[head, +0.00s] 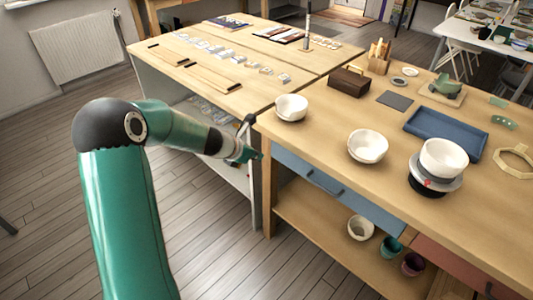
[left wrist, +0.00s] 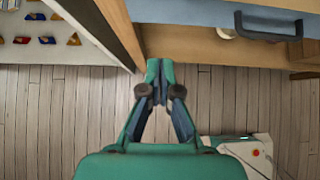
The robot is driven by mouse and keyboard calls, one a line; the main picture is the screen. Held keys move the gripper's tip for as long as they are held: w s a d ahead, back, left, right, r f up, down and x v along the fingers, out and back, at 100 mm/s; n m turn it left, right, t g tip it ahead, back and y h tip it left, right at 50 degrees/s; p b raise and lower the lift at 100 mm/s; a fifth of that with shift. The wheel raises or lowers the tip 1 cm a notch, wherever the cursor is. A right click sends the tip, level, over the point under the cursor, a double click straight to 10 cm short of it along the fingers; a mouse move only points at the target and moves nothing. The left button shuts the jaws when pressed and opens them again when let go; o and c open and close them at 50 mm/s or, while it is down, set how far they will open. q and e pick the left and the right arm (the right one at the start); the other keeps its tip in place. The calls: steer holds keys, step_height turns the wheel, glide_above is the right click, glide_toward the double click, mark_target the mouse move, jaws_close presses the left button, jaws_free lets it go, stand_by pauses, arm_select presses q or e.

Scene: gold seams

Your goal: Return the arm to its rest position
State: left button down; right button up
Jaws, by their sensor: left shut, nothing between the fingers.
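My left arm comes in from the left in the head view. My left gripper (head: 253,156) is at the front left corner of the wooden workbench, just below the height of its top. In the left wrist view the left gripper (left wrist: 159,68) has its fingertips together, with nothing between them. It hangs over the plank floor, in front of the bench edge. Part of it is small and hard to make out in the head view. My right gripper is in neither view.
The workbench (head: 330,120) carries white bowls (head: 291,107), a blue tray (head: 445,136) and a wooden box (head: 349,81). A blue drawer (head: 325,185) with a dark handle is close to the gripper. A lower shelf (head: 315,222) holds pots.

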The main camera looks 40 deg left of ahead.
arm_select(q)
steer(key=s+d+f+m+g+h+p, duration=0.1)
steer(key=s+d+f+m+g+p, duration=0.15)
steer(key=d, duration=0.55)
steer(key=s+d+f+m+g+h+p, duration=0.1)
steer(key=s+d+f+m+h+p, duration=0.2)
steer(key=d, duration=0.4)
steer(key=s+d+f+m+g+p, duration=0.1)
steer(key=d+f+m+g, duration=0.2)
steer(key=d, duration=0.5)
steer(key=s+d+f+m, duration=0.2)
steer(key=s+m, duration=0.3)
steer(key=m, duration=0.3)
steer(key=s+d+f+m+g+p, duration=0.1)
steer(key=s+d+f+m, duration=0.1)
steer(key=s+d+m, duration=0.3)
steer(key=s+d+f+m+g+p, duration=0.1)
steer(key=s+m, duration=0.5)
steer(key=m, duration=0.6)
steer(key=shift+s+d+f, duration=0.2)
steer(key=shift+d+f, duration=0.25)
steer(key=shift+d, duration=0.9)
